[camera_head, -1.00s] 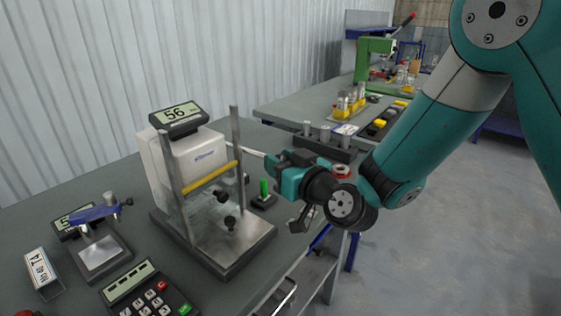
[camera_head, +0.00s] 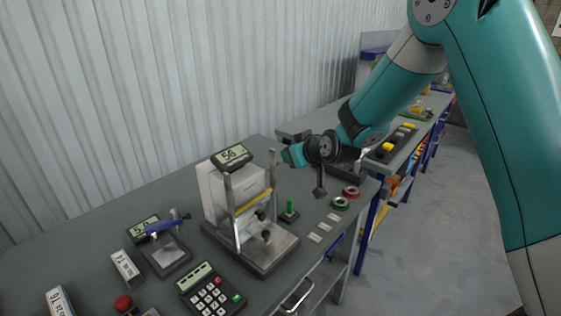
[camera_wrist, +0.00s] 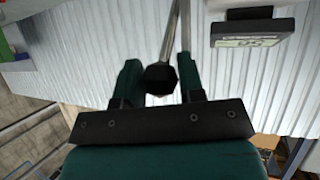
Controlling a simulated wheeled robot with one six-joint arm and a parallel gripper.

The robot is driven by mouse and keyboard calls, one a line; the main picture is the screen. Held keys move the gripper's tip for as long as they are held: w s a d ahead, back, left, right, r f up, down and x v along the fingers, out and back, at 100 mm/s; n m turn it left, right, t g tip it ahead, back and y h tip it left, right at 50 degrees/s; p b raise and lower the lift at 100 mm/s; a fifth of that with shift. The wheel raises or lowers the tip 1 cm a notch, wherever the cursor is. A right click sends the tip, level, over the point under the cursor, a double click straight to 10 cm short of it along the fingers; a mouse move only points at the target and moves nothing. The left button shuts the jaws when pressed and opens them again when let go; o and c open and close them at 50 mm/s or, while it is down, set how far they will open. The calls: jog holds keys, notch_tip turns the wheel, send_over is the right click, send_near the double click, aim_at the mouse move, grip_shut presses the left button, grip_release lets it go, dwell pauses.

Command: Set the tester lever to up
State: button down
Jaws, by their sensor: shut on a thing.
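The tester is a white machine (camera_head: 212,190) with two metal posts, a yellow crossbar (camera_head: 254,201) and a display (camera_head: 232,157) on top. My gripper (camera_head: 287,156) is at its right side, about level with the top of the right post. In the wrist view, my gripper (camera_wrist: 159,80) is shut on the lever's black knob (camera_wrist: 160,79). The lever's metal rod (camera_wrist: 170,32) runs away from the knob towards the top of the picture. In the head view I cannot make out the knob or the lever's angle. The tester's display also shows in the wrist view (camera_wrist: 252,42).
On the bench, a small stand with a green post (camera_head: 290,208), a green ring (camera_head: 339,203) and a red ring (camera_head: 351,191) lie right of the tester. A calculator-like keypad (camera_head: 210,290) and a blue-armed gauge (camera_head: 168,250) stand in front and left. A second bench stands behind.

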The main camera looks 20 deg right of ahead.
jog(key=shift+w+a+r+b, duration=0.25)
jog(key=shift+w+a+r, duration=0.2)
jog(key=shift+w+r, duration=0.25)
jog(key=shift+w+a+r+b, duration=0.25)
jog(key=shift+w+a+r, duration=0.15)
jog(key=shift+w+r, duration=0.3)
jog(key=shift+w+a+r+b, duration=0.25)
jog(key=shift+w+a+r, duration=0.2)
jog(key=shift+w+r, duration=0.25)
jog(key=shift+w, duration=0.1)
jog(key=c, duration=0.8)
grip_release()
jog(key=shift+o, duration=0.2)
jog(key=shift+f, duration=0.15)
jog(key=shift+s+d, duration=0.15)
jog(key=shift+s, duration=0.25)
jog(key=b+v, duration=0.6)
jog(key=v, duration=1)
jog(key=shift+s+r, duration=0.3)
jog(key=shift+r, duration=0.05)
